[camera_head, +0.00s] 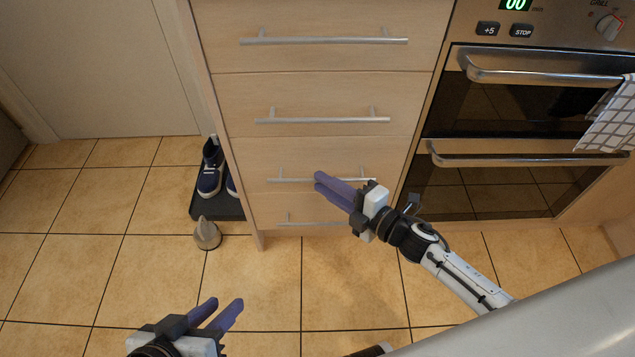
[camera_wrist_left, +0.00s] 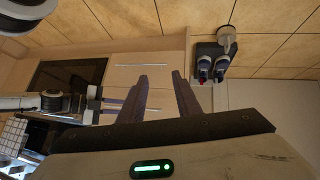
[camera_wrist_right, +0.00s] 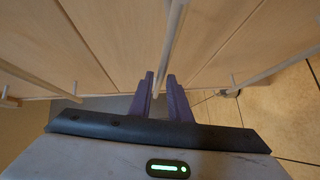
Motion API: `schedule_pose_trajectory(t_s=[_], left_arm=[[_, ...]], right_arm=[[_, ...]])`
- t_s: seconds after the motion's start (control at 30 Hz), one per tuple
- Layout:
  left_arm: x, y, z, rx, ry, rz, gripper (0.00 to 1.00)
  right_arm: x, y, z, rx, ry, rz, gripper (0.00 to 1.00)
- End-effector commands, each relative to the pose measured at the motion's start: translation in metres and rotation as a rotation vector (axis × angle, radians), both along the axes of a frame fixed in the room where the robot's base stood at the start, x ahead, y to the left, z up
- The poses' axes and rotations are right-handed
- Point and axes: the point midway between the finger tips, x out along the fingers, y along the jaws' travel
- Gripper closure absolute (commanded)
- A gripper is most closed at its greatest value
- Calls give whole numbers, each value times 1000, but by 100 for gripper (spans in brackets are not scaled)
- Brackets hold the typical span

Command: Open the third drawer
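The third drawer (camera_head: 250,160) from the top, in the light wood cabinet, has its front level with its neighbours and looks closed. Its silver bar handle (camera_head: 290,181) runs across the front. My right gripper (camera_head: 318,180) is at the middle of this handle, its purple fingers close together.
Drawers above and a lower drawer handle (camera_head: 310,223) sit close to my right gripper. An oven (camera_head: 490,180) with bar handles and a checked towel (camera_head: 610,115) stands to the right. Shoes (camera_head: 210,170) on a dark tray and a grey cone-like object (camera_head: 207,234) are left. The tiled floor in front is clear.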

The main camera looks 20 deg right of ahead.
Motion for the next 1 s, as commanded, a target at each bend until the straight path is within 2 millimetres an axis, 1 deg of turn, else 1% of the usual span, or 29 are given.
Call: schedule_pose_trajectory(t_s=[0.03, 0.2, 0.33, 0.53, 0.57, 0.63, 0.67, 0.9, 1.0], left_arm=[[1, -1, 0, -8, -7, 0, 70], [2, -5, 4, -29, -19, 0, 70], [2, -5, 6, -35, -24, 1, 70], [2, -5, 7, -36, -25, 1, 70], [2, -5, 7, -36, -25, 1, 70], [2, -5, 7, -36, -25, 1, 70], [2, -5, 7, -36, -25, 1, 70], [2, -5, 7, -35, -26, 0, 70], [2, -5, 7, -34, -26, 1, 70]], right_arm=[[8, 3, -3, -1, -1, -1, 83], [22, 12, -4, 1, 0, -1, 83], [25, 14, -4, 0, 1, -1, 83], [25, 14, -4, 0, 1, -1, 83], [25, 14, -4, 0, 1, -1, 85], [25, 14, -4, 1, 2, -1, 97], [25, 14, -4, 1, 2, -1, 100], [25, 14, -4, 1, 2, -1, 100], [24, 17, -4, 2, 2, 3, 100]])
